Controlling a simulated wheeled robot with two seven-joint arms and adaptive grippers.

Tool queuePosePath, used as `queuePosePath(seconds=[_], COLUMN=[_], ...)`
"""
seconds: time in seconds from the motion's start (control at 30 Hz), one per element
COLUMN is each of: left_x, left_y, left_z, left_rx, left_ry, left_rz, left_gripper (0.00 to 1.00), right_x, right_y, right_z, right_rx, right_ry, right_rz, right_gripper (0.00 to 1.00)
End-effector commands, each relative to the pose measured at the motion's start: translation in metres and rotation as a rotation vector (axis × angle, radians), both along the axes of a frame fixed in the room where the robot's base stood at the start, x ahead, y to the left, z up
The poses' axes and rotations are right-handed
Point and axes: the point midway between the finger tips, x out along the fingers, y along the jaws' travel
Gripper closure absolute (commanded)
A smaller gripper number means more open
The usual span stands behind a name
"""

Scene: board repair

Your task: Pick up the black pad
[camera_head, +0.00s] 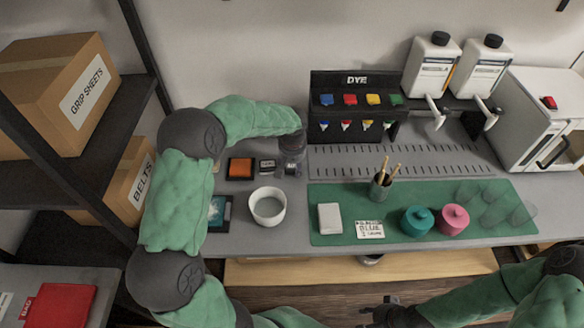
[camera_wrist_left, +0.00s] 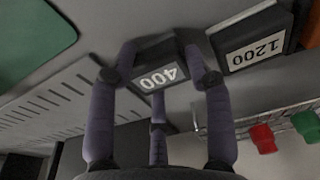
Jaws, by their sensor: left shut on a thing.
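A black pad (camera_wrist_left: 158,66) with a label reading 400 sits between the fingers of my left gripper (camera_wrist_left: 160,75) in the left wrist view, and the gripper is shut on it. In the head view my left gripper (camera_head: 291,158) points down at the grey bench, right of a dark block (camera_head: 267,166), and mostly hides the pad. That block, labelled 1200 (camera_wrist_left: 254,48), lies beside the held pad in the wrist view. I cannot tell whether the held pad touches the bench. My right gripper (camera_head: 382,312) is low in the head view, away from the bench; its jaw state is unclear.
An orange-topped box (camera_head: 240,168) lies left of the dark block. A white bowl (camera_head: 267,206) stands in front. A green mat (camera_head: 330,196) holds a white block, a brush cup and teal and pink pots. The dye rack (camera_head: 351,82) stands behind, close to my left gripper.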

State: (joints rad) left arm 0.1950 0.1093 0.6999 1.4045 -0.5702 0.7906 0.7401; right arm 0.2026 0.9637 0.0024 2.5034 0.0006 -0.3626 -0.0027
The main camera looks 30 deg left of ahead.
Motion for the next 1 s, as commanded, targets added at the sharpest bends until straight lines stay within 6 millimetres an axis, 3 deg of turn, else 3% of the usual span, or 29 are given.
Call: queuePosePath(seconds=[0.23,0.43,0.77,1.0], left_x=[0.0,0.0,-0.033,-0.066], left_y=[0.0,-0.001,-0.043,-0.085], left_z=[0.009,0.035,0.1,0.118], left_rx=[-0.001,0.0,0.0,0.0], left_ry=[0.001,-0.001,-0.002,0.0], left_rz=[0.0,0.0,-0.005,-0.005], left_gripper=[0.74,0.74,0.74,0.74], right_x=[0.0,0.0,0.0,0.0], right_y=[0.0,0.0,0.0,0.0], right_z=[0.004,0.015,0.046,0.06], right_rx=[0.0,0.0,0.0,0.0], right_ry=[0.0,0.0,0.0,0.0], right_rz=[0.0,0.0,0.0,0.0], right_gripper=[0.6,0.6,0.6,0.6])
